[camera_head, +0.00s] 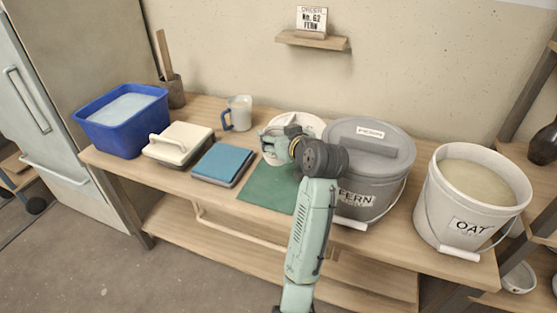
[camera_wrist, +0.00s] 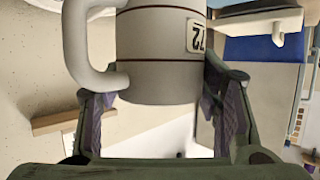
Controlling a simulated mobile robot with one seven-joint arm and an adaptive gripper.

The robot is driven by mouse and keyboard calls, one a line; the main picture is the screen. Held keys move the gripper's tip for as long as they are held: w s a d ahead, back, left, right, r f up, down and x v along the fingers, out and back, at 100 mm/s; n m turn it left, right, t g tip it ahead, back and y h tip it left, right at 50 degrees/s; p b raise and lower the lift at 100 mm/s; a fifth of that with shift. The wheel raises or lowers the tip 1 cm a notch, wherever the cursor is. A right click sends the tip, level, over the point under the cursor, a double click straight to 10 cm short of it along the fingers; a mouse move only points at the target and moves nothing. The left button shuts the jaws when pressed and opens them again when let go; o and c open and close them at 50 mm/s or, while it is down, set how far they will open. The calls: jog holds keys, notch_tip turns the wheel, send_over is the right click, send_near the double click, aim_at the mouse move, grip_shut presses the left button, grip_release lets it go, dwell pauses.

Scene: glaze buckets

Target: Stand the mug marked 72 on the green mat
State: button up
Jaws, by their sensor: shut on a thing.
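The mug marked 72 (camera_wrist: 150,50) is white with thin dark lines, a label and a handle at the left in the wrist view. My gripper (camera_wrist: 160,110) is shut on it, with one finger at each side. In the head view, my gripper (camera_head: 284,140) is over the back part of the table, in front of a round white vessel. The mug is hard to make out there. The green mat (camera_head: 268,188) lies flat below and in front of my gripper, its visible part bare. My arm hides its right part.
A grey FERN bucket (camera_head: 360,180) stands close right of my gripper, with a white OAT bucket (camera_head: 445,225) beyond. A blue pad (camera_head: 223,162) is left of the mat. Further left are a cream-lidded box (camera_head: 178,145), a blue-handled jug (camera_head: 240,112) and a blue tub (camera_head: 115,135).

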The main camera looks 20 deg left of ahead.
aim_at(281, 163)
notch_tip(281, 163, down, 8)
jog(key=shift+r, duration=0.1)
dwell(0.4)
jog(key=o, duration=1.4)
jog(key=shift+f, duration=0.2)
jog(key=shift+r+p, duration=0.15)
jog(key=shift+p, duration=0.15)
jog(key=b+v, duration=0.1)
jog(key=v, duration=0.6)
jog(key=shift+s+d, duration=0.15)
jog(key=shift+s, duration=0.05)
jog(key=shift+r, duration=0.1)
